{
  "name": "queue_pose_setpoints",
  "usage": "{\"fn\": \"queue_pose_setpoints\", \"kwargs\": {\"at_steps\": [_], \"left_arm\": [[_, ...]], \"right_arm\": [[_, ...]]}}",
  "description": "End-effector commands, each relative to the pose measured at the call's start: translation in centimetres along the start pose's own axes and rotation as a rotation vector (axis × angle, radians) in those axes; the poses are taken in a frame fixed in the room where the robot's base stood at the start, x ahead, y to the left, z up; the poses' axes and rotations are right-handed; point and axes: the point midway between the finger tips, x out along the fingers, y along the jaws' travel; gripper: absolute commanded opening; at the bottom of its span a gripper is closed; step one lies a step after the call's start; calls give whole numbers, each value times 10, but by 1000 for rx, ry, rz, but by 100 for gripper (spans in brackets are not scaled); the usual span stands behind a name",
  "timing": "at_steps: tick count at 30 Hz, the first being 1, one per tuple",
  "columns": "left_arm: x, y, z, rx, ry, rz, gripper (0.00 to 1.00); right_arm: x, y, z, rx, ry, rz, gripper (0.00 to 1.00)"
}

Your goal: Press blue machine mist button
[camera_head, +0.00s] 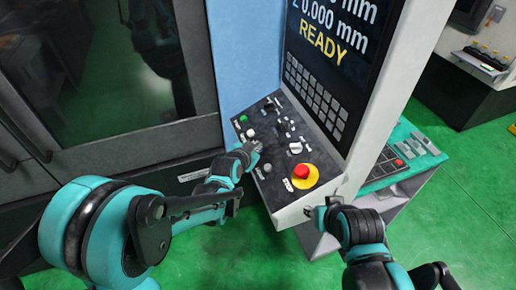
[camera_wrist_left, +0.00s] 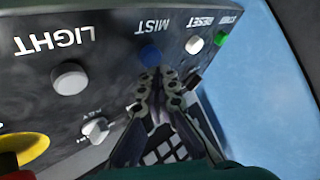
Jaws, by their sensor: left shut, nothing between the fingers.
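The blue mist button (camera_wrist_left: 151,54) is on the dark machine panel, by the label MIST, which appears upside down in the left wrist view. My left gripper (camera_wrist_left: 157,74) is shut and empty, with its fingertips right at the button's edge. I cannot tell whether they touch it. In the head view my left gripper (camera_head: 257,146) covers the place of the blue button, so the button is hidden there. My right gripper (camera_head: 309,212) is at the front lower edge of the panel, and its finger opening is too small to tell.
On the panel are a white reset button (camera_wrist_left: 194,45), a green button (camera_wrist_left: 221,39), a white light button (camera_wrist_left: 70,79), a key switch (camera_wrist_left: 95,129) and a red emergency stop (camera_head: 302,171) on yellow. A screen reading READY (camera_head: 333,42) rises behind. Green floor lies below.

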Motion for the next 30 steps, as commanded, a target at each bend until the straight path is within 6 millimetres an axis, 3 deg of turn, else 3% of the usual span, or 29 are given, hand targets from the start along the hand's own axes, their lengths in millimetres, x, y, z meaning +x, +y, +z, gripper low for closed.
{"fn": "queue_pose_setpoints", "kwargs": {"at_steps": [30], "left_arm": [[6, 5, 4, -1, 0, 0, 0]], "right_arm": [[8, 0, 6, 0, 0, 0, 40]]}}
